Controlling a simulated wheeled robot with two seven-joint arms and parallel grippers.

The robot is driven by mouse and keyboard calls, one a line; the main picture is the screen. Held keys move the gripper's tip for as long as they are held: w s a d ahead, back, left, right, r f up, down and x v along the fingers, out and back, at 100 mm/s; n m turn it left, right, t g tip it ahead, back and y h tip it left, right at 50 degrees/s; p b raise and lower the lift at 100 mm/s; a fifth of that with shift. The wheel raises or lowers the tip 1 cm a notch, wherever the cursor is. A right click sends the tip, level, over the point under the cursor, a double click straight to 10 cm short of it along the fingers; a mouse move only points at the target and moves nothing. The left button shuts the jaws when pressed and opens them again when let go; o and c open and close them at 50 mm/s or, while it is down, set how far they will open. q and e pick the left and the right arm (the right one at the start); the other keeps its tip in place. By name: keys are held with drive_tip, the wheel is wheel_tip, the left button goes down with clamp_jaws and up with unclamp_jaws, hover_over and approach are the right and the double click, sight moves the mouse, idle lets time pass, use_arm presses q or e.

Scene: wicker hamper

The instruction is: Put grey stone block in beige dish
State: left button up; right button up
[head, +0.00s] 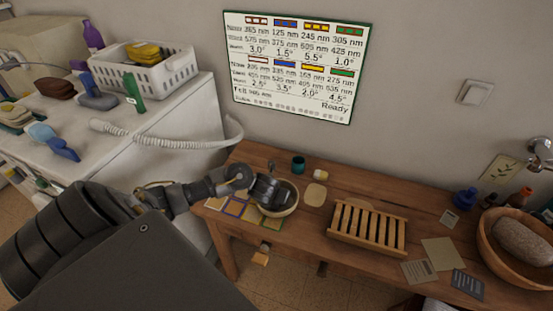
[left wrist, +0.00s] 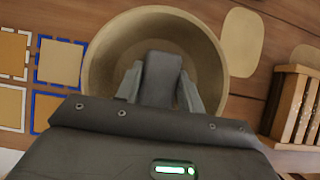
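The beige dish (head: 290,202) is a round bowl near the left end of the wooden table. In the left wrist view the dish (left wrist: 101,70) lies under my gripper. My left gripper (head: 270,192) is over the dish, fingers pointing down into its opening. In the left wrist view my left gripper (left wrist: 160,88) has its two fingers on either side of a dark grey block, the grey stone block (left wrist: 162,75), and is shut on it. The block's lower end and any contact with the dish's bottom are hidden. My right gripper is not in view.
Coloured square cards (head: 233,208) lie left of the dish. A teal cup (head: 298,163), a slatted wooden rack (head: 367,228) and a wooden bowl (head: 490,255) holding a rough grey-brown stone are on the table. A white basket (head: 150,78) stands on the white unit at left.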

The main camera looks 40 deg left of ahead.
use_arm(q)
drive_tip(key=o, duration=0.5)
drive_tip(key=shift+c, duration=0.2)
drive_tip(key=shift+r, duration=0.2)
drive_tip(key=p+v, duration=0.8)
drive_tip(key=v, duration=0.4)
drive_tip(key=shift+f, duration=0.15)
